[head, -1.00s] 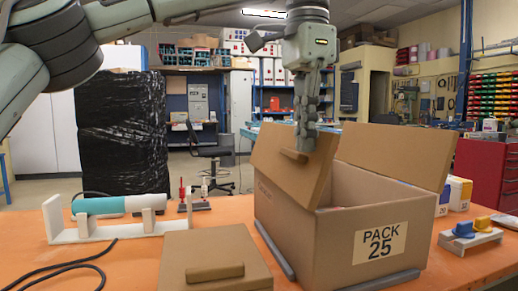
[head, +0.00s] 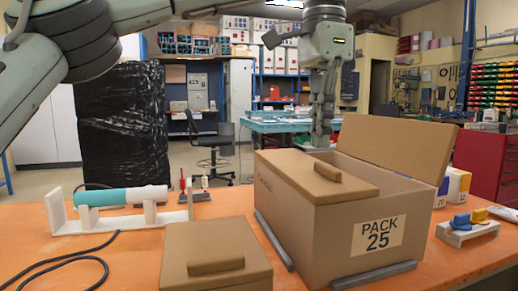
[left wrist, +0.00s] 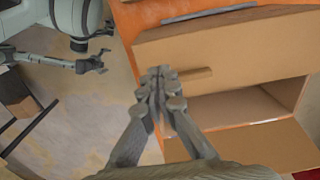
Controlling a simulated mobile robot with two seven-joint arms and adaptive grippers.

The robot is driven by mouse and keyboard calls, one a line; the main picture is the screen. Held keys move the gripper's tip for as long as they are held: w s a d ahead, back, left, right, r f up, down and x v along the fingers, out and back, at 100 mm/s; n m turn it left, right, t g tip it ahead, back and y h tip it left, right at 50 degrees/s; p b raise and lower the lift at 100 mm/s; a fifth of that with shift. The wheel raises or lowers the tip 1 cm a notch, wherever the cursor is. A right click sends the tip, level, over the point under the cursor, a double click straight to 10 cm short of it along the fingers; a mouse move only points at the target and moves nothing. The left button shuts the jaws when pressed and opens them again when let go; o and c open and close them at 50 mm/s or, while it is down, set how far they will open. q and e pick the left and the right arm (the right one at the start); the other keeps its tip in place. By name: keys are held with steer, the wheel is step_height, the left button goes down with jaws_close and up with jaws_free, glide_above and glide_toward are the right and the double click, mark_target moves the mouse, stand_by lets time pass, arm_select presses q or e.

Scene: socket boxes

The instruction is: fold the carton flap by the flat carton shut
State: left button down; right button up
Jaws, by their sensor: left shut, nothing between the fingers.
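The brown carton (head: 352,238), labelled PACK 25, stands on the orange table. Its left flap (head: 300,178), with a raised tab (head: 327,172), lies about level over the left part of the opening. Its right flap (head: 398,148) stands up, leaning outward. The flat carton (head: 215,262), with a similar tab, lies to the left. My left gripper (head: 321,142) is shut and empty, pointing down just behind the left flap; contact is unclear. In the left wrist view its fingertips (left wrist: 160,80) are beside the tab (left wrist: 195,75). My right gripper (left wrist: 102,60) is open, away from the carton.
Grey strips (head: 373,277) lie along the carton's base. A white stand with a teal-and-white cylinder (head: 120,197) and a black cable (head: 60,268) are at left. Small boxes (head: 458,186) and a block with blue and yellow parts (head: 466,229) are at right.

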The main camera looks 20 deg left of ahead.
arm_select(q)
step_height(320, 180, up, 9)
steer(key=p, duration=0.4)
